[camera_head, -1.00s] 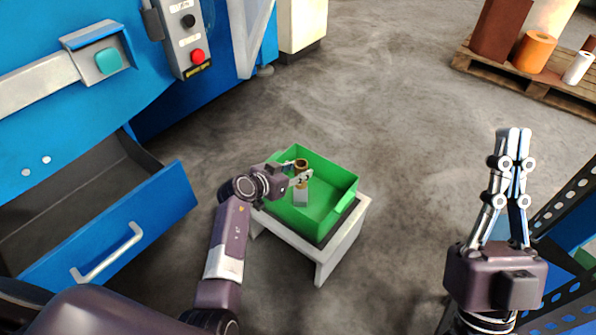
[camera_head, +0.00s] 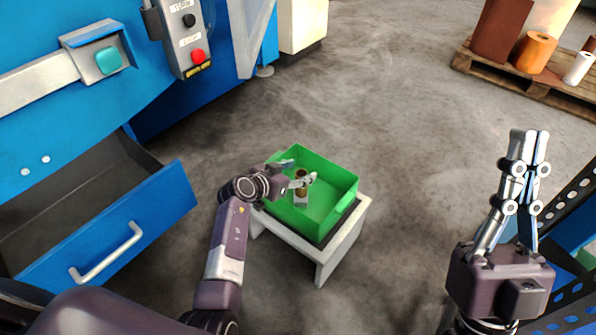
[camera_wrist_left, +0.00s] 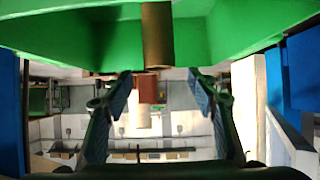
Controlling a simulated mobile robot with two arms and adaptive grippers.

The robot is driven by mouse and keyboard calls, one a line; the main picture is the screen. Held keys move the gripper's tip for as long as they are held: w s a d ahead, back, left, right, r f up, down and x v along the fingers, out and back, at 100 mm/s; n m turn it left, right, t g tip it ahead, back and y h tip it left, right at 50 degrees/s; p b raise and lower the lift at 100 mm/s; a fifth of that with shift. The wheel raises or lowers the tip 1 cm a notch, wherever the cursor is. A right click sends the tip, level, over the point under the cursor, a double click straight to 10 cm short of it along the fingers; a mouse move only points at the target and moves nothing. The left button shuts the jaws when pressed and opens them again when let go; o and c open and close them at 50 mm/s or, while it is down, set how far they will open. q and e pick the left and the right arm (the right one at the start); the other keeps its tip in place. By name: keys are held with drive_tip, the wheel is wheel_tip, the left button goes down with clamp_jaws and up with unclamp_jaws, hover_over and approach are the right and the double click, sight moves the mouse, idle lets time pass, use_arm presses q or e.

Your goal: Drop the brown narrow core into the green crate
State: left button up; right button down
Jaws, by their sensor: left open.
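The green crate (camera_head: 337,215) sits on a small white stand. The brown narrow core (camera_head: 301,181) is upright within the crate's outline, lower than the gripper's fingertips. A pale patch shows just under it; I cannot tell whether it is part of the core. My left gripper (camera_head: 298,173) is over the crate with its fingers spread. In the left wrist view the core (camera_wrist_left: 158,38) hangs in front of the green crate wall (camera_wrist_left: 80,35), beyond the open fingers (camera_wrist_left: 160,90) and apart from them. My right gripper (camera_head: 528,140) points up at the right, fingers together and empty.
An open blue drawer (camera_head: 115,235) is at the left, below a blue machine (camera_head: 60,120) with a button box (camera_head: 190,40). A pallet (camera_head: 535,88) with rolls stands at the back right. A dark perforated frame (camera_head: 572,205) is by my right arm. The floor between is clear.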

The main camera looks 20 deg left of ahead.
use_arm(q)
drive_tip(key=v, duration=1.2)
idle(0.3)
